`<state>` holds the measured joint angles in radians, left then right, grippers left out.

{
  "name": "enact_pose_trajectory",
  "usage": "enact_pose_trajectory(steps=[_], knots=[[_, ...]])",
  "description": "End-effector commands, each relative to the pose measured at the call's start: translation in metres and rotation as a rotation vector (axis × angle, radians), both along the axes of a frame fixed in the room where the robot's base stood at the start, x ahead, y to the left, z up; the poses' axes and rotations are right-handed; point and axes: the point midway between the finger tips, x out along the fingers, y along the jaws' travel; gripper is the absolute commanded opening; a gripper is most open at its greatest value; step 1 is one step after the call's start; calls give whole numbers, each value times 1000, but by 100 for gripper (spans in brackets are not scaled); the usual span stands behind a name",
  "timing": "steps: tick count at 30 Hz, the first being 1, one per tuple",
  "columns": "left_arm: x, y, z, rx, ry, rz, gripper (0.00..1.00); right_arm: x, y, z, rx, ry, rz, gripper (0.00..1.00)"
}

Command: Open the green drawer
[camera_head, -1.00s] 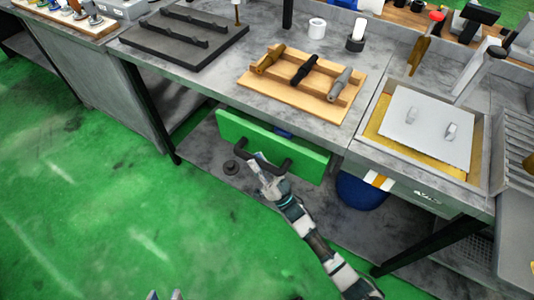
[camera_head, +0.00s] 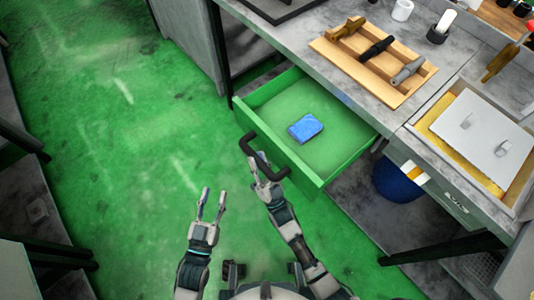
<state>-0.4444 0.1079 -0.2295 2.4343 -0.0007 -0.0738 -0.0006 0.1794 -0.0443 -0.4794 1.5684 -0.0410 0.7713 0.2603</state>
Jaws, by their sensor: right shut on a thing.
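The green drawer (camera_head: 345,145) under the workbench stands pulled well out, its inside in plain view. A blue block (camera_head: 306,128) lies on the drawer's floor. A black handle (camera_head: 262,160) is on the drawer's front panel.
The grey workbench (camera_head: 295,48) above carries a wooden rack (camera_head: 395,92) with several tool-like parts. A tray (camera_head: 475,138) with a white plate stands at the right. A blue bin (camera_head: 393,182) is below. The green floor at the left is clear.

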Motion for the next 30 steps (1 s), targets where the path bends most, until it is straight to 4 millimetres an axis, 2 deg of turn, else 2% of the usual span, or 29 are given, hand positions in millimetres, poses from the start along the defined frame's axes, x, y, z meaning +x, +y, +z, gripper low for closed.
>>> enact_pose_trajectory(steps=[14, 15, 17, 18, 26, 30], knots=[[1, 0, -3, 4, 13, 0, 40, -3, 5, -1, -1, 3, 1, 0], [1, 0, -3, 4, 13, 0, 40, -3, 5, -1, -1, 3, 1, 33], [1, 0, -3, 4, 13, 0, 40, -3, 5, -1, -1, 3, 1, 48], [1, 0, -3, 4, 12, 0, 40, -3, 4, -1, -1, 3, 1, 52], [1, 0, -2, 2, 10, -1, 40, -3, 4, -1, -1, 2, 1, 52], [0, 0, -1, 2, 8, 0, 40, -9, 1, -8, -2, 2, 1, 52]])
